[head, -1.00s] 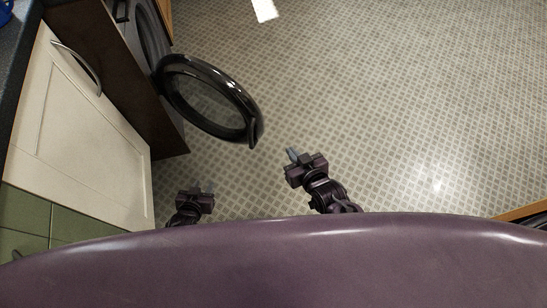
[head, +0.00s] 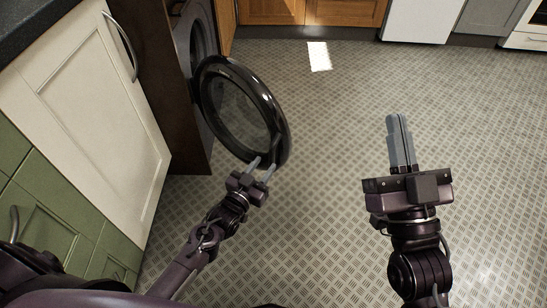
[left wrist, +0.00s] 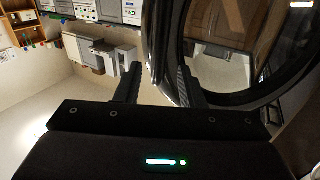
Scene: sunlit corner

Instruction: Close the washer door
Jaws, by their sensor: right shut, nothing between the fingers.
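The washer door (head: 281,120), a round glossy black ring with clear glass, stands wide open from the grey washer (head: 182,35) at the upper left. My left gripper (head: 264,163) is at the door's lower right edge, its two fingers apart. In the left wrist view, the door's dark rim (left wrist: 160,50) runs close by the fingers and covers the right half; I cannot tell whether they touch it. My right gripper (head: 401,118) is shut and empty, over open floor well right of the door.
A cream cabinet (head: 85,100) with a curved handle and green drawers (head: 60,220) stand along the left, beside my left arm. Wooden cabinets (head: 310,10) and white appliances (head: 418,20) line the back. The patterned floor (head: 340,140) is clear in the middle and right.

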